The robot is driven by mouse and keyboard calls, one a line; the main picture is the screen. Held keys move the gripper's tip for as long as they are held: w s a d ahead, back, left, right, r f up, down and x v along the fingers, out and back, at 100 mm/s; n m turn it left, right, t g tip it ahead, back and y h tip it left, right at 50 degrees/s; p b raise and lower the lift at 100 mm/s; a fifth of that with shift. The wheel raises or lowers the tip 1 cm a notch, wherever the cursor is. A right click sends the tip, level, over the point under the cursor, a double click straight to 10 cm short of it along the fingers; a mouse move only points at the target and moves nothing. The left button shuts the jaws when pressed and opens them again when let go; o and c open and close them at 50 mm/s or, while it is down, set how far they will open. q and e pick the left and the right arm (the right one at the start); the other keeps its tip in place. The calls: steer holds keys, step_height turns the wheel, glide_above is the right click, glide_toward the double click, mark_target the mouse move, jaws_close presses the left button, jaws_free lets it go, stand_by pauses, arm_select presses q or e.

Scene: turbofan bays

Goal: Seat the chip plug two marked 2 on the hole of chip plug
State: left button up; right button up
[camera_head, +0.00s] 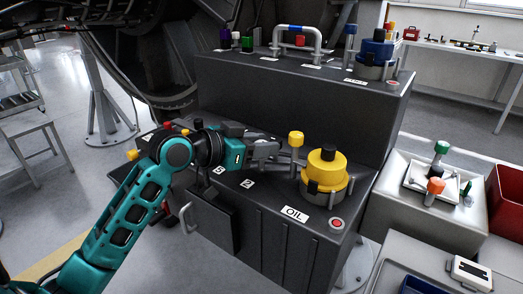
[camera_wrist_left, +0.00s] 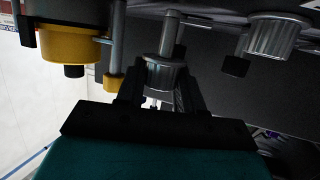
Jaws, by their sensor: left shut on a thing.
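My left gripper (camera_head: 272,150) reaches over the lower step of the dark unit, just left of the yellow oil cap. In the left wrist view my left gripper (camera_wrist_left: 161,92) is shut on a ribbed metal plug (camera_wrist_left: 164,73) with a thin stem. Its mark cannot be read, and the fingers partly hide it. In the head view the plug is too small and covered to make out clearly. A label marked 2 (camera_head: 247,183) lies on the step below the gripper. The hole and whether the plug touches it cannot be seen. My right gripper is not in view.
The yellow oil cap (camera_head: 327,170) and a yellow-topped post (camera_head: 296,139) stand close right of the gripper. The wrist view shows another ribbed metal piece (camera_wrist_left: 280,35) at right. The upper step (camera_head: 300,85) rises behind.

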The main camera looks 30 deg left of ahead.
mark_target(261, 170)
arm_select(q)
steer(key=shift+f, duration=0.4)
stand_by(0.8)
steer(key=shift+f+b, duration=0.35)
steer(key=shift+f, duration=1.55)
stand_by(1.3)
steer(key=o, duration=1.1)
steer(key=shift+o, duration=0.4)
steer(key=o, duration=0.4)
steer(key=shift+c, duration=0.2)
